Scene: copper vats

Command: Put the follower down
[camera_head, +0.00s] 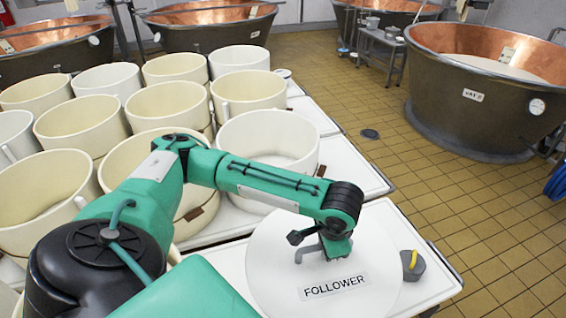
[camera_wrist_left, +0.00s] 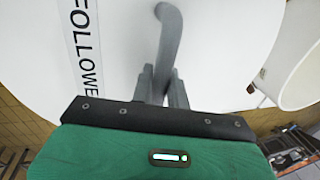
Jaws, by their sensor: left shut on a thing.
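The follower (camera_head: 285,275) is a round white disc with a grey handle and a label reading FOLLOWER. In the head view it is at the bottom centre, over the white table (camera_head: 405,290). I cannot tell whether it touches the table top. My left gripper (camera_head: 322,247) reaches down to it from the left and is shut on its grey handle. In the left wrist view the follower (camera_wrist_left: 215,60) fills most of the picture, and the handle (camera_wrist_left: 168,45) runs up from between the fingers. My right gripper is not in view.
A grey weight-like object with a yellow top (camera_head: 411,265) sits at the table's right corner. Several cream round moulds (camera_head: 265,140) crowd the tables to the left and behind. Copper vats (camera_head: 480,90) stand at the back and right. The tiled floor (camera_head: 440,200) between is mostly clear.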

